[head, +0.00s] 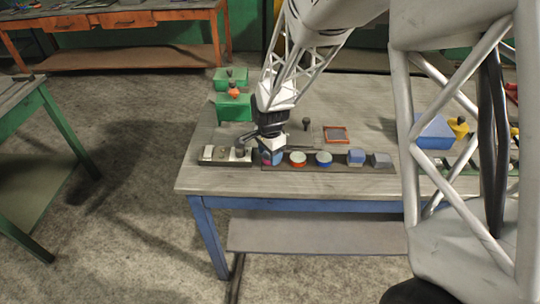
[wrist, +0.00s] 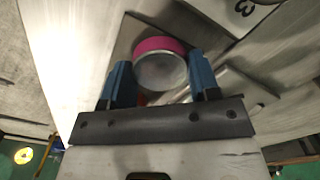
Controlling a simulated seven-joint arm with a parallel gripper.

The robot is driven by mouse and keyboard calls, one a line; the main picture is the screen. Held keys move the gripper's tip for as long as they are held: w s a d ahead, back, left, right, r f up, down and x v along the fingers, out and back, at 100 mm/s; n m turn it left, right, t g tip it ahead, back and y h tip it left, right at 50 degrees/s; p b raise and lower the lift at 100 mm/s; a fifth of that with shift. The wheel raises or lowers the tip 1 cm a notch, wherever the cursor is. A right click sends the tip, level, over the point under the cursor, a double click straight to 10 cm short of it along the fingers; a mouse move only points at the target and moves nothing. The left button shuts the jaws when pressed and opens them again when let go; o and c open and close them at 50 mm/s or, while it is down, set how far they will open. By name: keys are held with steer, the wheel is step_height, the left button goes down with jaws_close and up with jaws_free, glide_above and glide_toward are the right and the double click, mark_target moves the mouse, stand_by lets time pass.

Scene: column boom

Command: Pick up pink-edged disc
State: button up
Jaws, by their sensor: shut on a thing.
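The pink-edged disc (wrist: 160,46) has a pink rim and a pale grey face. In the wrist view it sits between the two blue fingers of my gripper (wrist: 161,72), which are shut on its sides. In the head view my gripper (head: 271,157) is low over the left end of a dark strip (head: 340,168) on the table. Only a small pink patch of the disc (head: 266,161) shows there, the rest hidden by the fingers. I cannot tell whether the disc is clear of the strip.
Red-edged (head: 297,159) and blue-edged (head: 324,158) discs and a blue block (head: 356,157) stand to the right along the strip. A pale board with knobs (head: 222,155) is close on the left. Green boxes (head: 234,107) and a red-framed tray (head: 336,134) are behind.

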steer(key=shift+r, duration=0.25)
steer(key=shift+r, duration=0.55)
step_height(320, 180, up, 2)
steer(key=shift+r, duration=0.1)
steer(key=s+d, duration=0.2)
steer(key=s, duration=0.5)
steer(key=s+d+r, duration=0.1)
steer(key=s+d, duration=0.2)
steer(key=s, duration=0.5)
steer(key=shift+r, duration=0.15)
steer(key=shift+s, duration=0.1)
